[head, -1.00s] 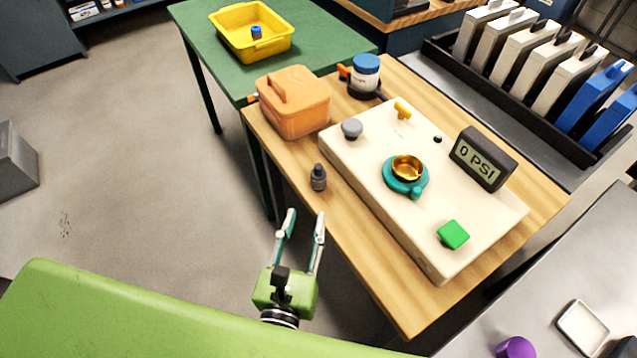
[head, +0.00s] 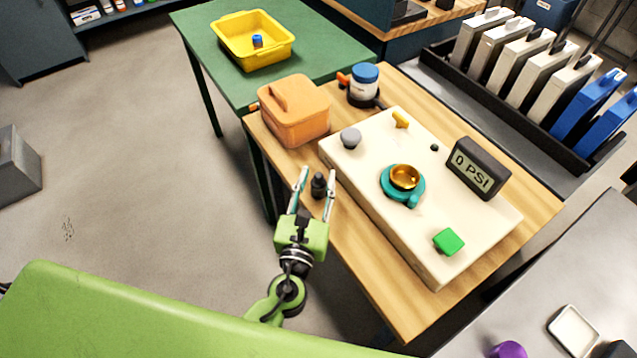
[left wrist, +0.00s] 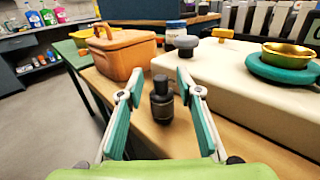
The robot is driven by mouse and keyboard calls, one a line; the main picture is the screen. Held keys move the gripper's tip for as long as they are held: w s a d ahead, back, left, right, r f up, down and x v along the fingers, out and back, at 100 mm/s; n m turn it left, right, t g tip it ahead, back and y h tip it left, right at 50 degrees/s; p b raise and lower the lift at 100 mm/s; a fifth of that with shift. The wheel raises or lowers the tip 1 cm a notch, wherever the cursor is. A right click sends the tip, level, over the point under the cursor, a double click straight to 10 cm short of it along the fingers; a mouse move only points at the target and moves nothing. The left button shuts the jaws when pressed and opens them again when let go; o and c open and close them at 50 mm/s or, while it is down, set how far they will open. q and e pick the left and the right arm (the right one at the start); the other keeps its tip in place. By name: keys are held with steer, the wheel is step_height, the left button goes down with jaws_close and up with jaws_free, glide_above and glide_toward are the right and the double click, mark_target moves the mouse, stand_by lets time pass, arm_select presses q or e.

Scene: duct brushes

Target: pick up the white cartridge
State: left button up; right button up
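Several white upright blocks with dark or pale tops, which look like cartridges (head: 527,60), stand in a black rack (head: 430,62) at the upper right of the head view. I cannot tell which one is the white cartridge. My left gripper (head: 317,176) is open, far from the rack, at the near left edge of the wooden table. A small dark bottle (head: 318,187) stands upright between its fingers. The left wrist view shows the bottle (left wrist: 161,101) with a gap to each finger. My right gripper is not in view.
On the wooden table (head: 375,285) are an orange box (head: 297,115), a jar with a blue lid (head: 364,83) and a cream panel (head: 400,235) with a gauge (head: 478,168). A yellow bin (head: 270,60) sits on the green table. Blue blocks (head: 588,105) share the rack.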

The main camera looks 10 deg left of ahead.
arm_select(q)
steer(key=shift+w, duration=0.95)
jaws_close()
